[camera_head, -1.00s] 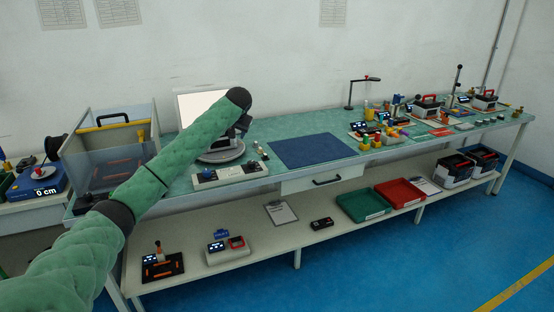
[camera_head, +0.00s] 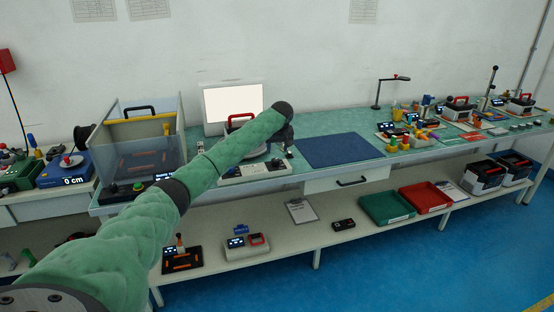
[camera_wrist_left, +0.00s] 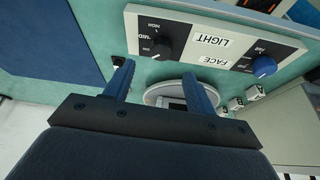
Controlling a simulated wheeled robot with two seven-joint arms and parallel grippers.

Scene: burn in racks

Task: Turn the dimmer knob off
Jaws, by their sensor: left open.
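A white control panel (camera_head: 250,172) lies near the front edge of the green bench, partly behind my arm. In the left wrist view the panel (camera_wrist_left: 212,62) carries a black knob (camera_wrist_left: 172,38) by a dial with HIGH and MID marks and a LIGHT label. A blue knob (camera_wrist_left: 264,66) sits farther right on it, by a FACE label. My left gripper (camera_wrist_left: 158,84) is open and empty; its fingers point toward the panel, apart from both knobs. In the head view the left gripper (camera_head: 285,140) is over the panel's right end, mostly hidden by the wrist. My right gripper is out of view.
A white screen (camera_head: 233,103) and a red handle stand behind my arm. A clear-walled box (camera_head: 140,150) is at the left. A blue mat (camera_head: 340,150) lies right of the panel. The shelf below holds a green tray (camera_head: 388,208) and a red tray (camera_head: 426,197).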

